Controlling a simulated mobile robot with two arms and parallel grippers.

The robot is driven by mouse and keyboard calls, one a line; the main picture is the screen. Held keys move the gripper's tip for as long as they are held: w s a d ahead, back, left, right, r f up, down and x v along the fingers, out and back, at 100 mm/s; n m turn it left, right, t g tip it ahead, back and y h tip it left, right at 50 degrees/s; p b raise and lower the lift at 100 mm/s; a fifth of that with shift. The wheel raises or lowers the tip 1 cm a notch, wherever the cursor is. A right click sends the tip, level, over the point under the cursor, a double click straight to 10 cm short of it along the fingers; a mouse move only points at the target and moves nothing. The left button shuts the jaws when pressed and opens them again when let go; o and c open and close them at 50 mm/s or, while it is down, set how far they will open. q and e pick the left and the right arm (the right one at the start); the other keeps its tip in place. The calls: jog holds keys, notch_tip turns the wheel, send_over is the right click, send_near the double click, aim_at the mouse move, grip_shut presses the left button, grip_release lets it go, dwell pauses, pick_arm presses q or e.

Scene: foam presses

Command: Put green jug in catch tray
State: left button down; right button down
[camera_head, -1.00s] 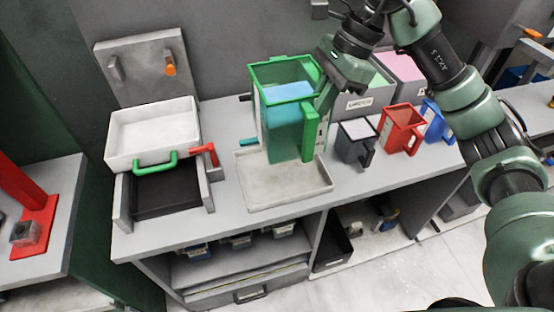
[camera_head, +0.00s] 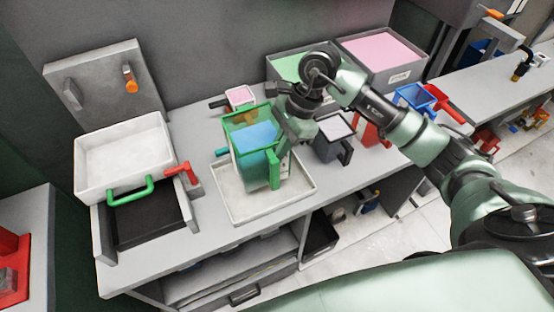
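The green jug (camera_head: 239,142) is see-through, with blue contents. It stands about upright over the middle of the grey catch tray (camera_head: 305,193) on the bench. Its base looks to be inside the tray rim; I cannot tell whether it touches the floor of the tray. My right gripper (camera_head: 286,142) reaches in from the right and is at the jug's handle side, seemingly shut on the handle; the handle and the arm partly hide the fingertips. My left gripper is not in view.
A white press tray (camera_head: 125,158) with a green handle (camera_head: 130,192) and red lever (camera_head: 182,171) stands left. A dark grey jug (camera_head: 328,148), red jug (camera_head: 371,134) and blue jug (camera_head: 410,97) stand right. Behind are bins with green (camera_head: 298,68) and pink (camera_head: 383,50) contents.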

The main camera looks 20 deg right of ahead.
notch_tip(320, 180, down, 2)
jog(key=shift+s, duration=0.1)
notch_tip(320, 180, down, 2)
jog(key=shift+f+p, duration=0.1)
jog(key=shift+p, duration=0.55)
jog(key=shift+f, duration=0.35)
jog(key=shift+f+b, duration=0.2)
jog(key=shift+b, duration=0.1)
jog(key=c, duration=1.6)
grip_release()
jog(key=shift+c, duration=0.2)
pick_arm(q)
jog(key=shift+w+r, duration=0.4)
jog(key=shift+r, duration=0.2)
pick_arm(e)
jog(key=shift+r, duration=0.1)
